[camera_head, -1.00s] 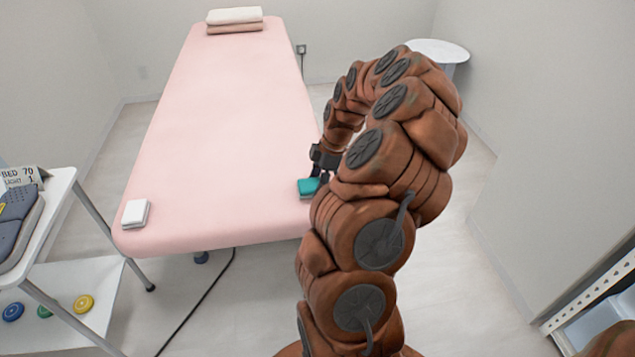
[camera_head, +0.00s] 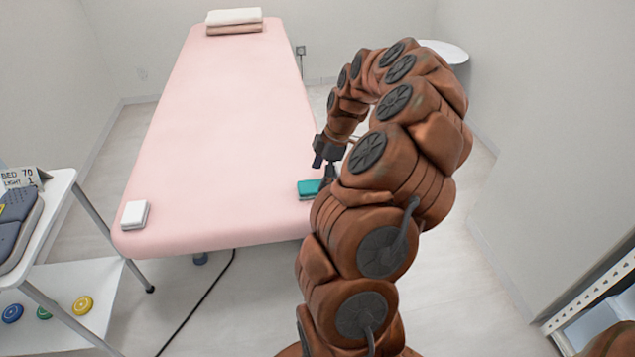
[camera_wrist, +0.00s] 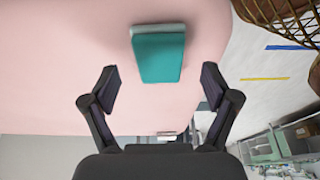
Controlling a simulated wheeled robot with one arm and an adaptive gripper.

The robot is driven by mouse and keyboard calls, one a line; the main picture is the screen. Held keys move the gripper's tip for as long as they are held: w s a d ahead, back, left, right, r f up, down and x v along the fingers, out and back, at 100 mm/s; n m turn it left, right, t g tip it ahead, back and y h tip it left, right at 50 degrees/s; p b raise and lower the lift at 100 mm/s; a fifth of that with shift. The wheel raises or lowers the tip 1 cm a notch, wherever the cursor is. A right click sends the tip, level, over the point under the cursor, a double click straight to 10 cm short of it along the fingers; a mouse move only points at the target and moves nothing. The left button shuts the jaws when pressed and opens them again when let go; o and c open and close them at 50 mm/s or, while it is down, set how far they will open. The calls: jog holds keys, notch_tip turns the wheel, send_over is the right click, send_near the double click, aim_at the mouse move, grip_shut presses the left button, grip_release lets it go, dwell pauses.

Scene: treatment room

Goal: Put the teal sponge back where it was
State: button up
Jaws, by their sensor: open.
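The teal sponge (camera_head: 309,188) lies on the right edge of the pink treatment bed (camera_head: 215,120), near its front corner. In the wrist view the teal sponge (camera_wrist: 160,58) lies ahead of the fingers, with a pale band along its far side. My gripper (camera_head: 327,172) is just above and beside the sponge. In the wrist view my gripper (camera_wrist: 160,92) is open, its two fingers spread apart with nothing between them. The sponge is apart from both fingertips. My arm hides part of the bed's right edge.
A white block (camera_head: 135,214) lies on the bed's front left corner. Folded towels (camera_head: 234,17) lie at the far end. A white trolley (camera_head: 52,215) with coloured discs below stands at left, and a round white table (camera_head: 446,50) stands behind my arm. The bed's middle is clear.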

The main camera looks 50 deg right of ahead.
jog(key=v, duration=0.8)
jog(key=shift+r, duration=0.4)
jog(key=s+a+r+m+g, duration=0.1)
jog(key=a+r, duration=0.2)
jog(key=a, duration=1)
jog(key=s+a+r+m+g, duration=0.1)
jog(key=a+r, duration=0.1)
jog(key=a, duration=1.1)
jog(key=s+a+f+m+g+h, duration=0.1)
jog(key=s+a+m, duration=0.3)
jog(key=s, duration=0.5)
jog(key=s+a+f+m+g+h, duration=0.1)
jog(key=s+a+f+m, duration=0.3)
jog(key=s, duration=0.6)
jog(key=shift+s+a+m+g+h, duration=0.2)
jog(key=shift+a+m+g+h, duration=0.15)
jog(key=shift+a, duration=0.6)
jog(key=shift+r, duration=0.1)
jog(key=s+p+v, duration=0.2)
jog(key=p+v, duration=0.7)
jog(key=s+r+p+v, duration=0.1)
jog(key=s+p+v, duration=0.1)
jog(key=p+v, duration=0.7)
jog(key=shift+r+t, duration=0.45)
jog(key=shift+r, duration=0.05)
